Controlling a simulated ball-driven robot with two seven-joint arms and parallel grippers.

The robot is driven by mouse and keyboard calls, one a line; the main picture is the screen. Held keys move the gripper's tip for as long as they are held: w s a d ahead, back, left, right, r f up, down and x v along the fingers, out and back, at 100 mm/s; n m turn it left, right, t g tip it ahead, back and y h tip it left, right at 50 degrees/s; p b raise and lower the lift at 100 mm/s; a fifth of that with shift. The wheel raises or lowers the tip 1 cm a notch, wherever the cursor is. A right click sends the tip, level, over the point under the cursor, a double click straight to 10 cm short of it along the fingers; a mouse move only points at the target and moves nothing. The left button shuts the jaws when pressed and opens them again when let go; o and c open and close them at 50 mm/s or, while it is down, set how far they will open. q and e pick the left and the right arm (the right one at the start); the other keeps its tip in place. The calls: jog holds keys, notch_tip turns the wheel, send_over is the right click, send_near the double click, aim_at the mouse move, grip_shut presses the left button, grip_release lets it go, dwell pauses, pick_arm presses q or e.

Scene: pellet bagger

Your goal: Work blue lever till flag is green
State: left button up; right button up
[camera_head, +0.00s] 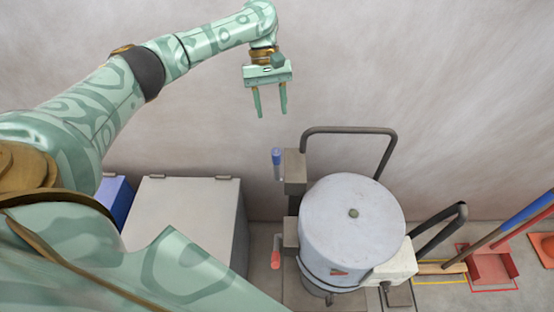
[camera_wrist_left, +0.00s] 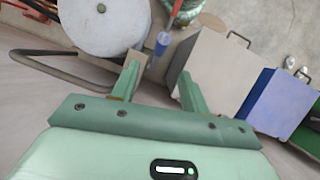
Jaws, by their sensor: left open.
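The blue lever (camera_head: 276,156) stands upright on the left side of the grey post beside the pellet machine's drum (camera_head: 352,215). In the wrist view the blue lever (camera_wrist_left: 163,42) shows just beyond my left gripper's fingertips, between their lines. My left gripper (camera_head: 270,114) points down, open and empty, above the lever and apart from it. It also shows at the wrist (camera_wrist_left: 158,68). I cannot make out a green flag; a small red mark (camera_head: 340,272) shows low on the drum's front. My right gripper is not in view.
A red-handled lever (camera_head: 275,252) sits lower on the machine. A bent dark pipe (camera_head: 350,130) arches behind the drum. A grey cabinet (camera_head: 185,215) and a blue box (camera_head: 116,197) stand left. Space around my left gripper is clear.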

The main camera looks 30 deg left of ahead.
aim_at(277, 160)
pick_arm(q)
jog(key=b+x, duration=0.1)
jog(key=x, duration=0.4)
jog(key=b+x, duration=0.2)
jog(key=x, duration=0.3)
jog(key=b+x, duration=0.1)
jog(key=x, duration=0.4)
jog(key=shift+s+a+f+b, duration=0.15)
jog(key=shift+f+b, duration=0.25)
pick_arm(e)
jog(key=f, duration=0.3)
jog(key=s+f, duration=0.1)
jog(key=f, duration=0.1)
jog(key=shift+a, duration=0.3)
